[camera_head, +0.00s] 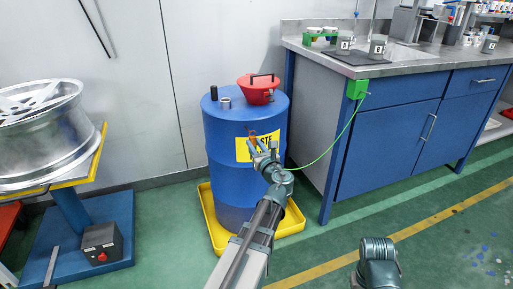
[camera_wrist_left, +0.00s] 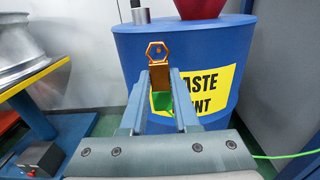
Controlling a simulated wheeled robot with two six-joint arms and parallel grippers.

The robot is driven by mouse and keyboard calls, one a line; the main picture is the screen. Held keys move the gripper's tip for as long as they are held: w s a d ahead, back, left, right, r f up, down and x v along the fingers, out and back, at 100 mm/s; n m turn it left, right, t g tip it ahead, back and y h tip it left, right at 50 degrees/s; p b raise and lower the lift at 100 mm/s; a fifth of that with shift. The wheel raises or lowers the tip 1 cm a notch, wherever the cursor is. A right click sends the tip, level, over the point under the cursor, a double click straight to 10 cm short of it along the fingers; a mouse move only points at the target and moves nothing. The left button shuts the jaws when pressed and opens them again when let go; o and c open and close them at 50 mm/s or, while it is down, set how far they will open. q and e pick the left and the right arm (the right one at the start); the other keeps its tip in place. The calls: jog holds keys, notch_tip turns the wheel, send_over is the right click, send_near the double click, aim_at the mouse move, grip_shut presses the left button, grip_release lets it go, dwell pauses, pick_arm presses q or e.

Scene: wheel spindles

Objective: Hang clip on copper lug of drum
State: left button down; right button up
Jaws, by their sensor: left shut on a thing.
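The blue drum (camera_head: 222,150) stands in a yellow tray; its front also fills the left wrist view (camera_wrist_left: 215,48). My left gripper (camera_head: 262,148) is in front of the drum's yellow label. In the left wrist view its fingers (camera_wrist_left: 160,98) are shut on the clip, whose green part (camera_wrist_left: 160,102) shows between them. A copper-coloured piece with a hexagonal ring (camera_wrist_left: 157,52) rises above the green part, before the drum's wall. I cannot tell whether it touches the drum, nor pick out the drum's lug separately. My right gripper's fingers are not visible.
A red funnel (camera_head: 259,92) and small cans stand on the drum. A green cable (camera_head: 337,140) runs from a green box (camera_head: 357,89) on the blue bench (camera_head: 390,125) towards my left gripper. A wheel stand (camera_head: 75,215) is at left.

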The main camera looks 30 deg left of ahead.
pick_arm(q)
jog(key=shift+f+x, duration=0.2)
jog(key=shift+x, duration=1.75)
jog(key=shift+w+a+f+b, duration=0.45)
jog(key=shift+b, duration=0.2)
jog(key=c, duration=0.6)
grip_release()
jog(key=v, duration=1.3)
jog(key=shift+s+d, duration=0.2)
jog(key=shift+s, duration=0.1)
